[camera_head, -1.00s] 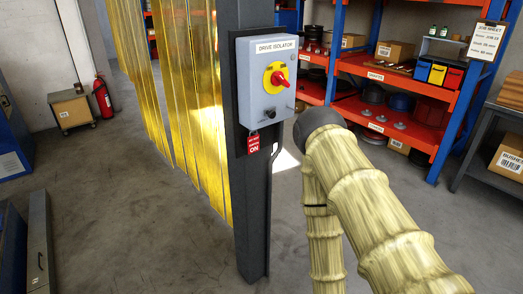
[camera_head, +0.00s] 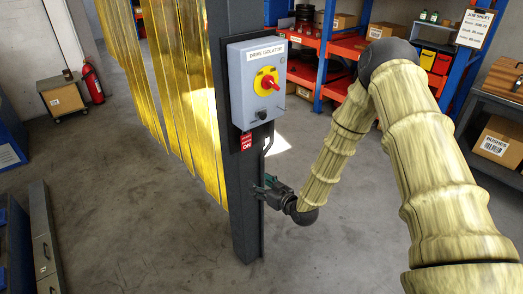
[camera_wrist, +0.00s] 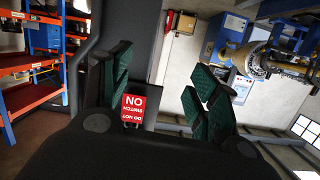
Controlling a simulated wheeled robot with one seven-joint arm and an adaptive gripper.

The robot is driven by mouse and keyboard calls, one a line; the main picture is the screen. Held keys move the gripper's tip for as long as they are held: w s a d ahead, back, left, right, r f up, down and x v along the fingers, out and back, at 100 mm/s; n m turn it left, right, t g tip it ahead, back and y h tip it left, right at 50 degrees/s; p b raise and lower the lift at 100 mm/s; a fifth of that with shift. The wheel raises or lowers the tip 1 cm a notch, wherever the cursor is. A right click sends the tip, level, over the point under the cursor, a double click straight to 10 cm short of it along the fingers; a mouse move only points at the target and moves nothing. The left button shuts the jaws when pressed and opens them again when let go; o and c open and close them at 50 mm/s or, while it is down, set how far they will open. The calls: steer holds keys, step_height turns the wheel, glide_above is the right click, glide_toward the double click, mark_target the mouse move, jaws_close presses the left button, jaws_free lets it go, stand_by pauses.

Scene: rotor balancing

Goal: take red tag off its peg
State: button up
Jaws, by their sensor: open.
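The red tag (camera_head: 246,142) hangs below the grey drive isolator box (camera_head: 240,82) on the dark post. In the wrist view the red tag (camera_wrist: 133,108) shows upside down with white lettering, between the fingers and a little nearer the left one. My gripper (camera_head: 264,188) is beside the post, lower than the tag. In the wrist view my gripper (camera_wrist: 160,90) has its green-padded fingers spread wide, with nothing held. The peg is too small to make out. A small metal part shows at one end of the tag.
The dark post (camera_head: 243,215) stands close to my gripper. A yellow strip curtain (camera_head: 180,90) hangs to its left. A cable runs down the post beside the box. Shelves (camera_head: 345,50) stand behind on the right. Open floor lies around the post.

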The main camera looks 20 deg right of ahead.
mark_target(247, 142)
steer(key=w+d+r+n+t+y+p, duration=0.1)
steer(key=w+r+t, duration=0.1)
steer(key=w+r, duration=0.5)
steer(key=shift+w+a+r+b, duration=0.15)
steer(key=shift+w+a+r, duration=0.2)
steer(key=shift+w, duration=0.2)
steer(key=shift+w+a+r+b, duration=0.1)
steer(key=shift+w+a+r, duration=0.2)
steer(key=shift+w, duration=0.3)
steer(key=shift+w+a+r+b, duration=0.15)
steer(key=shift+w+a+r, duration=0.2)
steer(key=shift+w, duration=0.2)
steer(key=shift+b+x, duration=0.3)
steer(key=shift+x, duration=0.45)
steer(key=shift+r, duration=0.2)
steer(key=c, duration=0.7)
steer(key=shift+c, duration=0.2)
steer(key=shift+r, duration=0.7)
steer(key=shift+c, duration=0.2)
steer(key=shift+s+d, duration=0.1)
